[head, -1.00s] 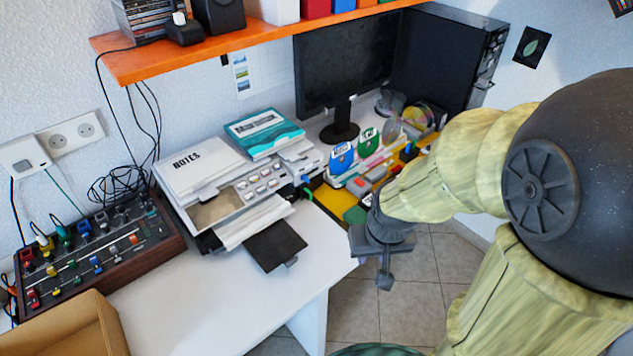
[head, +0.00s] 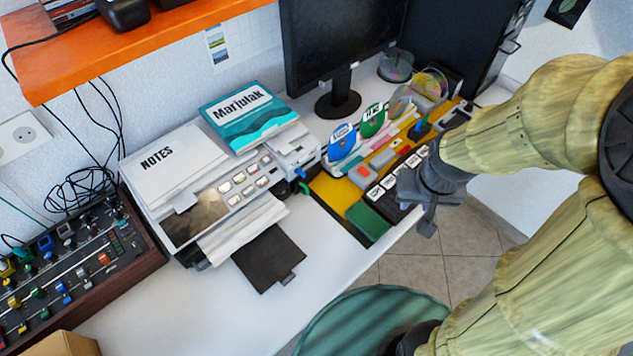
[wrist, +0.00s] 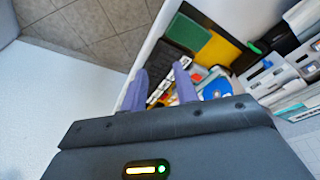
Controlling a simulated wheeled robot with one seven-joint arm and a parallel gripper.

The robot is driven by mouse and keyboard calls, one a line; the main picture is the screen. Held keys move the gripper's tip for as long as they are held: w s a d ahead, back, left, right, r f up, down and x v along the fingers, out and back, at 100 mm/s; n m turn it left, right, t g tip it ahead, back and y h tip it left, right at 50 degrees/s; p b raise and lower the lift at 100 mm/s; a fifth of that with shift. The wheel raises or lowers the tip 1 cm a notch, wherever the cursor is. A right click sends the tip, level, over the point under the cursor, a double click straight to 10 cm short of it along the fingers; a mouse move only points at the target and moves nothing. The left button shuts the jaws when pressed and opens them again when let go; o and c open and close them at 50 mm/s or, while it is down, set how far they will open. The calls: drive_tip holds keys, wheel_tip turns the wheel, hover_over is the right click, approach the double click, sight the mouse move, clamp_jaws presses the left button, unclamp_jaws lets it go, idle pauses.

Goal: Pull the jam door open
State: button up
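A white and grey printer (head: 196,170) stands on the white desk, with paper in front of it and a dark flap (head: 268,258) sticking out over the desk. A small green tab (head: 303,188) and a blue piece (head: 300,173) show at its right side. I cannot tell for sure which part is the jam door. My gripper (head: 427,220) hangs at the desk's right front edge, well right of the printer. In the wrist view, my gripper (wrist: 160,70) has two purple fingers apart with nothing between them. The printer's side shows at the right of the wrist view (wrist: 290,85).
A yellow and black desk organiser (head: 328,190) with discs lies between my gripper and the printer. A mixer (head: 75,265) is at the left and a monitor (head: 335,50) behind. An orange shelf (head: 130,45) hangs above. The front desk (head: 200,310) is clear.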

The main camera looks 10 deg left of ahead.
drive_tip(key=shift+s, duration=0.15)
drive_tip(key=w+f+n+t+p, duration=0.1)
drive_tip(key=w+f+n+p, duration=0.1)
drive_tip(key=w+f+n, duration=0.35)
drive_tip(key=w+a+n+y+p, duration=0.2)
drive_tip(key=a+n+y, duration=0.6)
drive_tip(key=a, duration=0.3)
drive_tip(key=shift+a+r, duration=0.15)
drive_tip(key=shift+w, duration=0.1)
